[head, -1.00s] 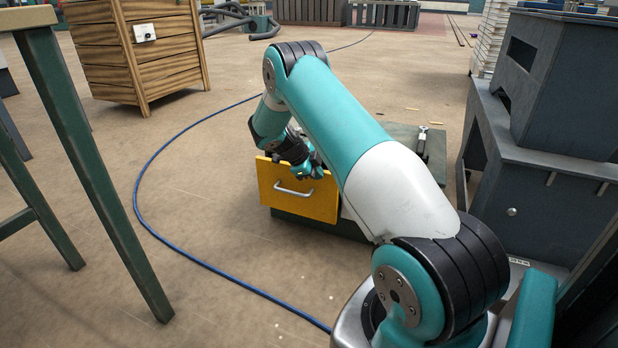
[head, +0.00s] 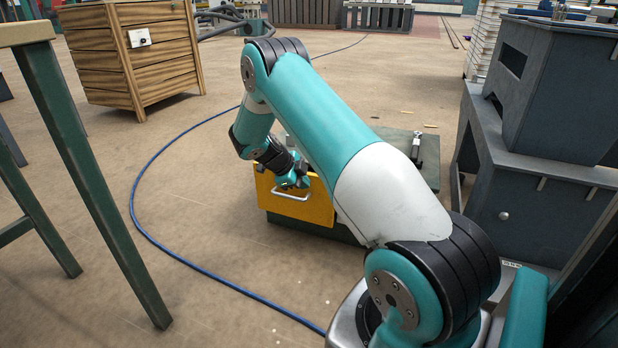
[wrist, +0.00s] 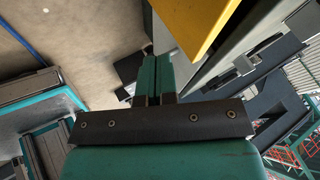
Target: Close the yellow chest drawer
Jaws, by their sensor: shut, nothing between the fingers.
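The yellow drawer front (head: 318,208) shows in the head view, with a pale bar handle (head: 290,195) across it. It belongs to a low dark green chest (head: 428,172), mostly hidden behind my arm. How far the drawer stands out cannot be told, as the arm covers the gap. My gripper (head: 303,181) is shut and empty, in front of the upper part of the yellow front, just above the handle in the picture. Contact cannot be told. In the wrist view the shut fingers (wrist: 156,70) lie left of a yellow panel (wrist: 195,22), apart from it in the picture.
A small tool (head: 417,146) lies on the chest top. A grey machine cabinet (head: 535,205) stands to the right. A green-legged table (head: 92,175) is at the left, and a wooden crate (head: 130,60) behind.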

